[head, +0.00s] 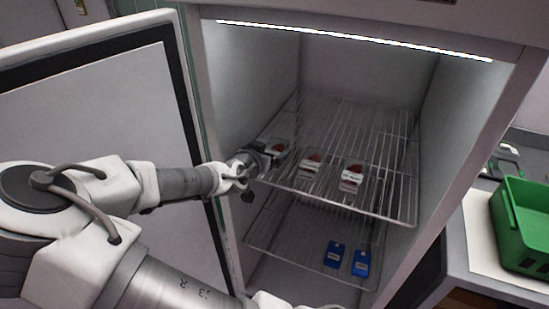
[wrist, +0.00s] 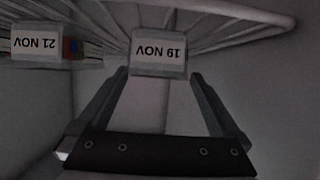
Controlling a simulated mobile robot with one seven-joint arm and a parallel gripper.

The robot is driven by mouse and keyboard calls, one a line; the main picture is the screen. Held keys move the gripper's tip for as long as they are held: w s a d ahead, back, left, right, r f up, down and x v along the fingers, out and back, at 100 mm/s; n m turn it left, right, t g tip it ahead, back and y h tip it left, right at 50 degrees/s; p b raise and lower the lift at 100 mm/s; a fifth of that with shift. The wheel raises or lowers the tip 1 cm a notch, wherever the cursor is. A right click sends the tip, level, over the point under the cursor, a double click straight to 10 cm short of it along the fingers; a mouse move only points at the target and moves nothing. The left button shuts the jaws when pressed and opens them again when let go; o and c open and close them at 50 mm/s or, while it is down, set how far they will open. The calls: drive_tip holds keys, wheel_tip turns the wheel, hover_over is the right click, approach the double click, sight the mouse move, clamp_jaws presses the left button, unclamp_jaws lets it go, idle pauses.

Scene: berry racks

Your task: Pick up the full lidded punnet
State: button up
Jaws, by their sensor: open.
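Three small clear punnets with red contents stand on the upper wire rack: a left punnet (head: 279,147), a middle punnet (head: 310,162) and a right punnet (head: 351,177). My gripper (head: 266,153) is at the left punnet, which it partly hides.
The upper wire rack (head: 390,195) is inside an open cabinet, its door (head: 95,105) swung left beside my arm. Two blue items (head: 335,254) (head: 361,263) are on the lower rack. A green crate (head: 520,225) stands on a counter at right. The upper rack's back is clear.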

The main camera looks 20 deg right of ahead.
sight(275, 147)
drive_tip(key=b+x, duration=0.1)
drive_tip(key=x, duration=0.3)
drive_tip(key=shift+d+f+b, duration=0.3)
drive_tip(key=shift+d+b, duration=0.1)
drive_tip(key=shift+d, duration=0.1)
drive_tip(key=shift+w+d+f, duration=0.1)
drive_tip(key=shift+w+d, duration=0.1)
drive_tip(key=shift+w, duration=0.15)
drive_tip(key=c, duration=1.3)
drive_tip(key=shift+c, duration=0.5)
